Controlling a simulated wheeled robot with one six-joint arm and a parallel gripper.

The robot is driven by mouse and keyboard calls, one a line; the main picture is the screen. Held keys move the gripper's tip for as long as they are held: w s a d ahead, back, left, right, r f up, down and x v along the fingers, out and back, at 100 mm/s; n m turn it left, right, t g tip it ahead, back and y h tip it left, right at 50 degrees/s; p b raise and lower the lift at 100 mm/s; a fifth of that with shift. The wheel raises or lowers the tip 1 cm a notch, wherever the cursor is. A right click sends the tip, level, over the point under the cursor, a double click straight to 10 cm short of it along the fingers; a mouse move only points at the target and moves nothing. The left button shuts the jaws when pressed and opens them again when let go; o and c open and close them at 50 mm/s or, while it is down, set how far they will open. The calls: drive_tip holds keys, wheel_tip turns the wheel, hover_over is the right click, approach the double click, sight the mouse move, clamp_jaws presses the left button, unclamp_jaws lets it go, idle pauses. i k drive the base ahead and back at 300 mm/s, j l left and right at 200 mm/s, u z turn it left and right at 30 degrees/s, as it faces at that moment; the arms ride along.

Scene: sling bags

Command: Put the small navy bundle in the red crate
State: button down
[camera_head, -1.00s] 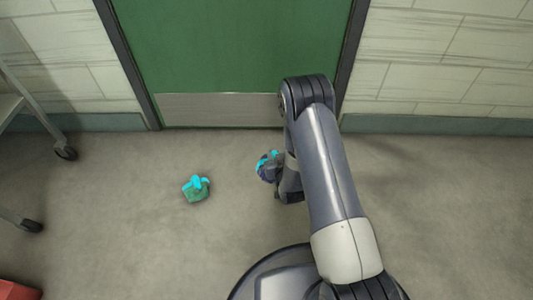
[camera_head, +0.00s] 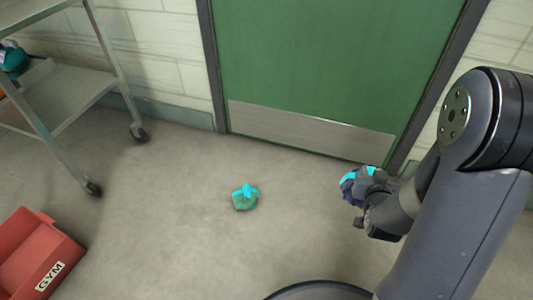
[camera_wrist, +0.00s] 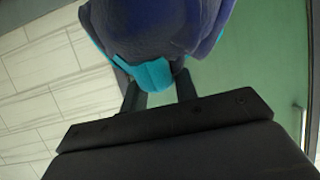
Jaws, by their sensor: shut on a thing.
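The small navy bundle (camera_head: 348,187) has bright cyan straps and is held up at the end of my arm, on the right of the head view. My gripper (camera_head: 370,197) is shut on it, and its fingers are partly hidden by the bundle. In the wrist view the navy bundle (camera_wrist: 160,28) fills the top, with a cyan strap between the fingers of my gripper (camera_wrist: 160,95). The red crate (camera_head: 38,258), with a white GYM label, stands on the floor at the lower left. Its left and near parts are cut off by the frame edge.
A green bundle (camera_head: 244,199) with cyan straps lies on the floor between the crate and my gripper. A grey wheeled cart (camera_head: 75,90) stands at the upper left with a teal thing on it. A green door (camera_head: 330,60) closes the back.

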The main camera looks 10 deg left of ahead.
sight(22, 275)
drive_tip(key=j+u, duration=0.1)
drive_tip(key=u, duration=0.35)
drive_tip(key=j+u, duration=0.15)
drive_tip(key=u, duration=0.3)
drive_tip(key=i+u, duration=0.1)
drive_tip(key=u, duration=0.35)
drive_tip(key=i+j+u, duration=1)
drive_tip(key=i, duration=0.2)
drive_tip(key=i+j, duration=0.1)
drive_tip(key=i, duration=0.3)
drive_tip(key=i+j, duration=0.1)
drive_tip(key=i, duration=0.35)
